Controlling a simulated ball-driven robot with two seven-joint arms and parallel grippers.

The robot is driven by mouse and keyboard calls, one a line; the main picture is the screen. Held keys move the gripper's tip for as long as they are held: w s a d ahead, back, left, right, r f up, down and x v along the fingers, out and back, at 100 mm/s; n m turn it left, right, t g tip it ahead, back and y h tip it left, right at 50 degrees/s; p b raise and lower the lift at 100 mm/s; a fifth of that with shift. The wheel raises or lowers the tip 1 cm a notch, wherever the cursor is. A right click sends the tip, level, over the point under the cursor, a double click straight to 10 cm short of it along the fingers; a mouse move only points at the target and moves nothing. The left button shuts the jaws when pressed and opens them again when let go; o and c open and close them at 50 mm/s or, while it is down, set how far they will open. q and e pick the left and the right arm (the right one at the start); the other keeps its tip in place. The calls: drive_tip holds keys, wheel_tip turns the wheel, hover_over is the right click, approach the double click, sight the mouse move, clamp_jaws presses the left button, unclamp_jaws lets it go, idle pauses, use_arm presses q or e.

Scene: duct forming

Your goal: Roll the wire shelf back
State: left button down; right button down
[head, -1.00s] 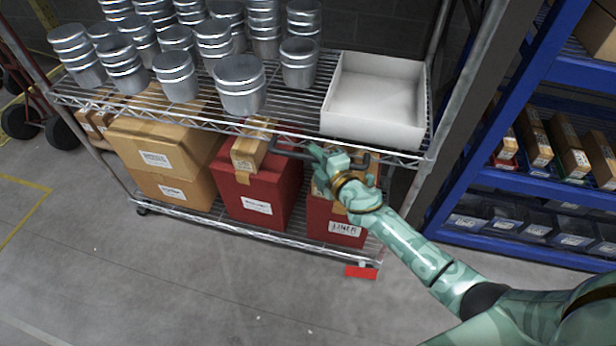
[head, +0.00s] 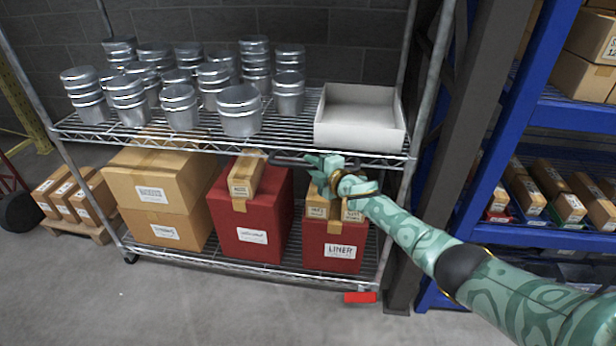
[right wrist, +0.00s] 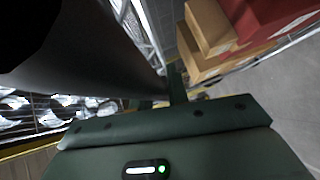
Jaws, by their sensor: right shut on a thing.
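The wire shelf (head: 290,140) is a chrome cart with casters, standing in front of a dark block wall in the head view. Its upper deck carries several metal cans (head: 240,110) and a white open tray (head: 360,118). Its lower deck carries cardboard boxes (head: 150,190) and red boxes (head: 255,215). A dark handle (head: 288,159) runs along the front edge of the upper deck. My right gripper (head: 325,167) is shut on this handle near its right part; the fingers partly hide it. The right wrist view shows boxes (right wrist: 215,35) close by. My left gripper is out of view.
A dark upright post (head: 450,130) stands just right of the shelf, with a blue rack (head: 500,150) of boxes beyond it. A red tag (head: 360,297) shows by the shelf's front right caster. A pallet with small boxes (head: 75,195) lies at left. The front floor is clear.

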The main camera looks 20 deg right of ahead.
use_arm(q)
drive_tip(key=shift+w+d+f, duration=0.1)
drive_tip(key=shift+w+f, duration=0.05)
use_arm(e)
drive_tip(key=shift+w+d+r, duration=0.2)
drive_tip(key=shift+w+d, duration=0.05)
drive_tip(key=shift+d, duration=0.1)
drive_tip(key=c, duration=1.4)
unclamp_jaws()
drive_tip(key=shift+d, duration=0.1)
drive_tip(key=shift+o, duration=0.2)
drive_tip(key=shift+s, duration=0.15)
